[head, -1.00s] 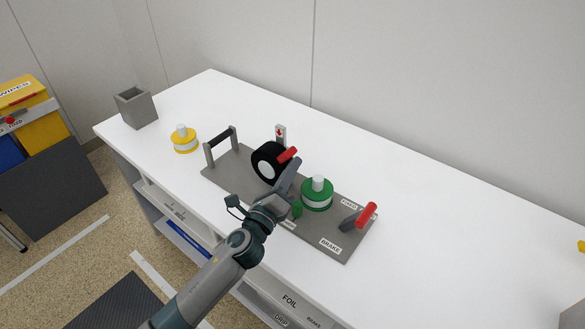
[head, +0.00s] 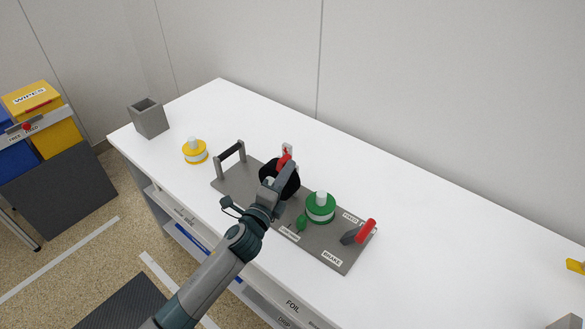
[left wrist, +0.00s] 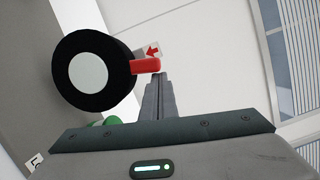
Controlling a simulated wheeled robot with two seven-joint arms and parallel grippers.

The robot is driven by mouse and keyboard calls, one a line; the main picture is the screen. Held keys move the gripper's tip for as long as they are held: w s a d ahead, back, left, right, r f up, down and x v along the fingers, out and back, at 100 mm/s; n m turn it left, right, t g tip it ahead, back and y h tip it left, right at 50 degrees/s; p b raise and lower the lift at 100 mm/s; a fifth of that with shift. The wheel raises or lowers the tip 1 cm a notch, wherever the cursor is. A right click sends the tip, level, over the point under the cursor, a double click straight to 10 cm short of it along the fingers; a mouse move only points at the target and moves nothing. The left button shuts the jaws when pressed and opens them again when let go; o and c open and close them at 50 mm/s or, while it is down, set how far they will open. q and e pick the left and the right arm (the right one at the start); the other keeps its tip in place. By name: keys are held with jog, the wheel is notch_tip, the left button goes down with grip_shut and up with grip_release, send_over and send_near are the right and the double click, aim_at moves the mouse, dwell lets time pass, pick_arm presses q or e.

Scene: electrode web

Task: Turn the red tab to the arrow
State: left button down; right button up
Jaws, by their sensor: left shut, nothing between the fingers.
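A black roller with a white hub (left wrist: 88,72) stands on the grey base plate (head: 320,252). The red tab (left wrist: 145,66) sticks out from the roller's rim; in the head view the tab (head: 284,160) is at the roller's top. A grey post with a red arrow (left wrist: 152,50) stands just behind the tab. My left gripper (left wrist: 160,78) is shut and empty, its fingertips at the tab, touching or very close. In the head view my left gripper (head: 286,170) covers much of the roller. My right gripper is not in view.
On the plate are a dark handle (head: 230,151), a green spool (head: 320,208) and a red-gripped brake lever (head: 364,232). A yellow spool (head: 195,151) and a grey open box (head: 148,118) stand to the left. The table's back right is clear.

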aim_at(280, 162)
pick_arm(q)
jog(key=shift+w+a+r+n+p, duration=0.4)
jog(key=shift+a+r+n+p, duration=0.2)
jog(key=shift+n, duration=0.2)
jog(key=shift+w+a, duration=0.4)
jog(key=shift+a, duration=0.15)
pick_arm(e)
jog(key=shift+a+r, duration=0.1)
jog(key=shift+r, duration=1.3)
pick_arm(q)
jog(key=shift+p, duration=0.3)
